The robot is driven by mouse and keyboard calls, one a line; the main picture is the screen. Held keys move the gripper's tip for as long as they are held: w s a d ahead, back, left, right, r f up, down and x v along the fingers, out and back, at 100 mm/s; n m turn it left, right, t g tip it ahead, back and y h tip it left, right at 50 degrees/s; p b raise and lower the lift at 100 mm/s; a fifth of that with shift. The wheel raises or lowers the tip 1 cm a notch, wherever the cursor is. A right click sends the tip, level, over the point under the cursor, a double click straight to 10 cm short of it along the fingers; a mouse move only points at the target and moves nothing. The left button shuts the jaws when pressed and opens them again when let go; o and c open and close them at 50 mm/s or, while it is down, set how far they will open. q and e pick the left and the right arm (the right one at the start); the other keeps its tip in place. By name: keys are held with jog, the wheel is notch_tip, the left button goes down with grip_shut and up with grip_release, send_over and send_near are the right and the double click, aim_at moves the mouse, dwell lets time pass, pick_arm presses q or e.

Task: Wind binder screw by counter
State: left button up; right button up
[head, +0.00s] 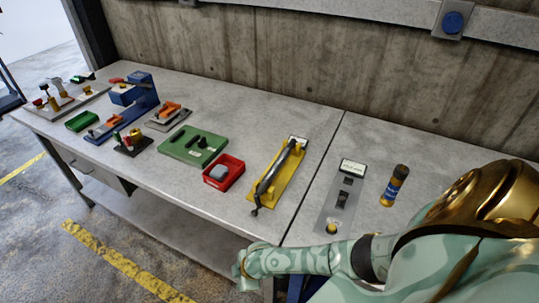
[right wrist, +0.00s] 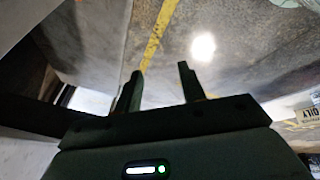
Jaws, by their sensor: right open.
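A yellow plate (head: 259,197) on the bench carries a long dark bar (head: 275,175), which looks like the binder screw, with a small hooked end toward the bench's front edge. A small whitish label or counter (head: 298,141) sits at its far end; its reading is too small to tell. My right gripper (head: 240,270) is low, in front of the bench edge and apart from the yellow plate. In the right wrist view my right gripper (right wrist: 160,72) is open and empty, with floor beyond its fingers. My left gripper is not in view.
A concrete wall (head: 300,75) backs the bench.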

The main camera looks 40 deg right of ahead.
jog(key=s+d+f+m+h+b, duration=0.1)
jog(key=s+d+f+m+b, duration=0.2)
jog(key=s+f, duration=0.6)
jog(key=shift+s+d+f+g+b, duration=0.3)
jog(key=shift+s+f+b, duration=0.1)
jog(key=shift+f, duration=1.15)
